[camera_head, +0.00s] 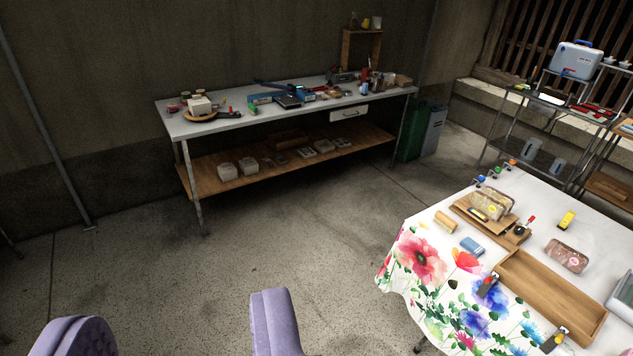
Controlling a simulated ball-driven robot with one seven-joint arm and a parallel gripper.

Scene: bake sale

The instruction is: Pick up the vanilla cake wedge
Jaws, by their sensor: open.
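My gripper (178,330) shows as two purple fingers at the bottom left, wide apart with nothing between them. A clear-wrapped pale, beige package with a yellow label (492,204) lies on a wooden board on the table at the right; it may be the vanilla cake wedge, but it is too small to be sure. A second wrapped package, pinkish brown (567,255), lies on the white tabletop to its right. Both are far from my gripper.
The right table (535,197) has a flowered cloth (425,262) and an empty-looking wooden tray (552,298). A cluttered workbench (225,124) stands at the back, a metal shelf (545,98) at the right. The concrete floor (270,240) between is clear.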

